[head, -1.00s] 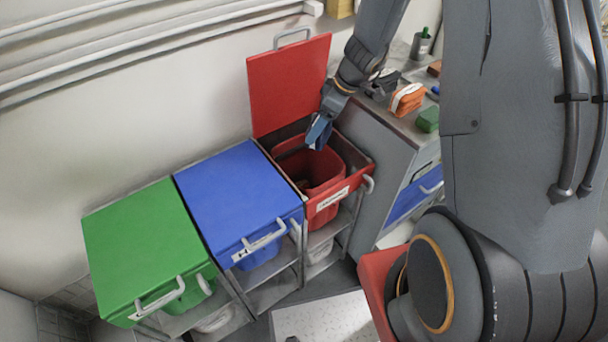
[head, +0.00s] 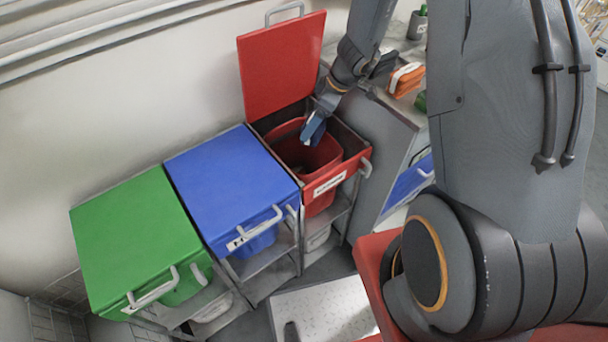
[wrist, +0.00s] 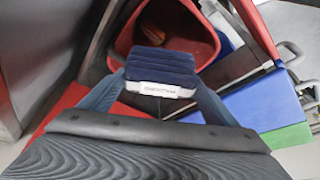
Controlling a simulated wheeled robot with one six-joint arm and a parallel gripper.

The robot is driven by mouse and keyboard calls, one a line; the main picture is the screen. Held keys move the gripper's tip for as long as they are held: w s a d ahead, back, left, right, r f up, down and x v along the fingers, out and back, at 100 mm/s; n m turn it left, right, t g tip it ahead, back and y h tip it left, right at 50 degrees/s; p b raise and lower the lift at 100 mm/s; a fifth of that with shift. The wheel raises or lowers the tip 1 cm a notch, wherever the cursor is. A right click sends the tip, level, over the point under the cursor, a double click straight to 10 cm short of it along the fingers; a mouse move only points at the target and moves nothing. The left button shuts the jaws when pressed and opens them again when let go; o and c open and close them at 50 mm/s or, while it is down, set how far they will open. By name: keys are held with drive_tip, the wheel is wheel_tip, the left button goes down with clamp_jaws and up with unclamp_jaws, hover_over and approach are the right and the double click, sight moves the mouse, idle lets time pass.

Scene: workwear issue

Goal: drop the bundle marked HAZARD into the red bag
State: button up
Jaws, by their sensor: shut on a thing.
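My gripper (head: 312,128) is shut on a dark blue folded bundle (wrist: 160,66) with a white label band; the label's print is too small to read. Little of the bundle shows in the head view. The red bag (head: 322,157) hangs open in the rightmost stand, its hinged red lid (head: 283,66) raised behind it. The gripper and bundle are over the bag's mouth, towards its back in the head view. In the wrist view the red bag (wrist: 123,40) lies beyond the bundle, with something orange-brown inside it.
The blue lid (head: 230,180) and green lid (head: 135,240) beside the red stand are shut. To the right is a grey counter with an orange bundle (head: 406,79) with a white band, a green item (head: 421,101) and a grey cup (head: 418,25).

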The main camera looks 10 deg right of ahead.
drive_tip(key=o, duration=1.1)
drive_tip(key=b+v, duration=0.1)
drive_tip(key=v, duration=0.7)
drive_tip(key=s+a+r+m+h, duration=0.1)
drive_tip(key=s+r+m, duration=0.1)
drive_tip(key=s, duration=0.4)
drive_tip(key=s+r+m+h, duration=0.1)
drive_tip(key=s+r+m, duration=0.2)
drive_tip(key=s+m, duration=0.2)
drive_tip(key=s+a+r+m+g+h, duration=0.1)
drive_tip(key=s+r+m, duration=0.1)
drive_tip(key=s+m, duration=0.2)
drive_tip(key=s, duration=0.3)
drive_tip(key=shift+s+a+r+h, duration=0.15)
drive_tip(key=shift+a+r+h, duration=0.05)
drive_tip(key=shift+a+h, duration=0.1)
